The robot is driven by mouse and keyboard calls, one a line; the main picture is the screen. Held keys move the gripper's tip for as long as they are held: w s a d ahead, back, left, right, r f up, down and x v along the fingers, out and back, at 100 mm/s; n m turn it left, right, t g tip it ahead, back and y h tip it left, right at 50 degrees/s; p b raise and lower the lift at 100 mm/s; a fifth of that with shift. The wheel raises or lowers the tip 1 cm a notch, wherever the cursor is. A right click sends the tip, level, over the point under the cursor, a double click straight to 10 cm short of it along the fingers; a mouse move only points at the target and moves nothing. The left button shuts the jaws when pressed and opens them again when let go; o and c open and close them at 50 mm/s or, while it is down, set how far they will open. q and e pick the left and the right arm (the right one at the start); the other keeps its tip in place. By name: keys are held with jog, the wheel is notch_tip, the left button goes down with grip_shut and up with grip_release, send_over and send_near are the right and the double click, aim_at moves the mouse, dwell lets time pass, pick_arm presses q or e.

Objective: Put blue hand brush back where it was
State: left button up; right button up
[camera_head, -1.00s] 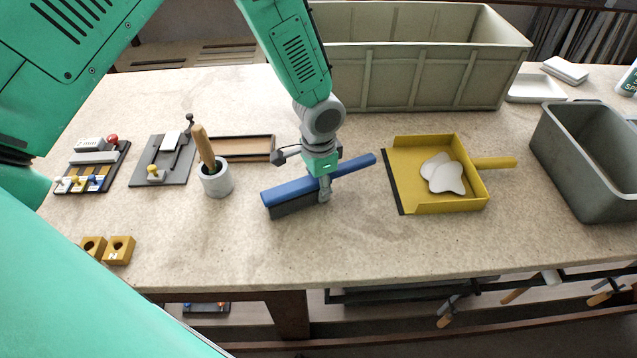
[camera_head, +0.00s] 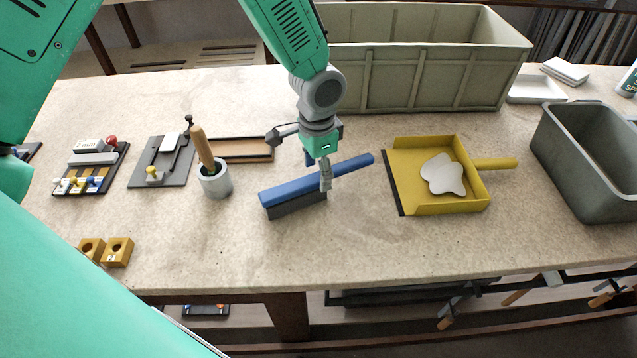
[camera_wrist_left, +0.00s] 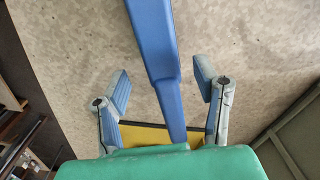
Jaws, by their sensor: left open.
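The blue hand brush (camera_head: 288,192) lies on the worktop with its dark bristles down, its handle pointing up and to the right, left of the yellow dustpan (camera_head: 462,204). My left gripper (camera_head: 318,168) is open just above the brush, near where the handle meets the head. In the left wrist view the brush (camera_wrist_left: 154,40) runs between the two spread fingers, with a gap on each side. White flat pieces (camera_head: 443,175) lie in the dustpan. My right gripper is not in view.
A grey cup (camera_head: 214,184) holding a wooden-handled tool and a brown tray (camera_head: 240,150) stand left of the brush. A large green-grey crate (camera_head: 420,80) is behind; a grey bin (camera_head: 590,165) is at right. The worktop in front of the brush is clear.

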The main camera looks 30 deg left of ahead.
aim_at(315, 178)
pick_arm(q)
jog(key=r, duration=0.4)
jog(key=a+r, duration=0.1)
jog(key=r, duration=0.1)
jog(key=shift+r, duration=0.4)
jog(key=shift+d, duration=0.15)
jog(key=shift+d, duration=0.2)
jog(key=shift+s+a, duration=0.1)
